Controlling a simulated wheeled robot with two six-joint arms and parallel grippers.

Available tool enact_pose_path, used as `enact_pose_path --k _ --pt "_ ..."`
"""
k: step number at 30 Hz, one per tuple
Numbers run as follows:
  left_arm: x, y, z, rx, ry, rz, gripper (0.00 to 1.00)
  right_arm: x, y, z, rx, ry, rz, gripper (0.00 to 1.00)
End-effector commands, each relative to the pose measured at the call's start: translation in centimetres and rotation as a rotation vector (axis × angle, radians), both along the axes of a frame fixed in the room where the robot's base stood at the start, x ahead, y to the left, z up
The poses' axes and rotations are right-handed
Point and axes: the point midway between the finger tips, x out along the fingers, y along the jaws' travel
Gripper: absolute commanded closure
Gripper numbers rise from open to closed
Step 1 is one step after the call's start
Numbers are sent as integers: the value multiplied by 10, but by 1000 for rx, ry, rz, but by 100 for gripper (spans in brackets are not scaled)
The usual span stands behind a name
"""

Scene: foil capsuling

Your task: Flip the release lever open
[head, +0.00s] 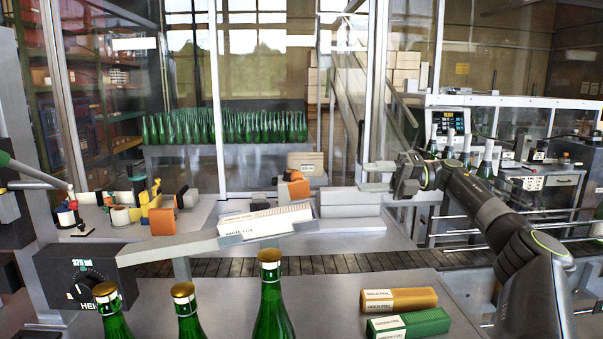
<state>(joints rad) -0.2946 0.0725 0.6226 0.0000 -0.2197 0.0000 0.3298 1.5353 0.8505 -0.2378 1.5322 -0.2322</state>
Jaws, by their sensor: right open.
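My right gripper (376,177) is open and empty, its two pale fingers pointing left, held in the air above the far bench near a light grey block (350,205). A grey rod (38,178) with a small red tip comes in from the left edge and looks like a lever, but I cannot tell for sure that it is the release lever. It is far to the left of my right gripper, with nothing gripping it. My left gripper is not in view.
Gold-topped green bottles (270,300) stand in front, beside a black dial box (88,283). Orange (399,299) and green (409,324) cartons lie at front right. A white carton (265,221) sits on a sloping tray. Glass panels and posts (215,100) stand behind.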

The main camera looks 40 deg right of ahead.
Motion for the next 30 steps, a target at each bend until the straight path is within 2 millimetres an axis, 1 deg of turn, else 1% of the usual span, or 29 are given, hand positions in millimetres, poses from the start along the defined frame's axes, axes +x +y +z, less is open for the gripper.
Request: enact_pose_path --k 5,8,14,21,25,30 --pt "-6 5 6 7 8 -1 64 8 10 2 -3 1 3 54" --pt "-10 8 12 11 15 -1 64 17 23 3 -3 1 5 54" --pt "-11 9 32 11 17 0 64 46 56 6 2 -1 7 54" --pt "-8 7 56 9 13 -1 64 79 96 7 2 -3 5 54" --pt "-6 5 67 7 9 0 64 94 114 6 2 -3 4 54" --pt "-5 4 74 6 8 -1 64 106 128 3 0 -1 3 54"
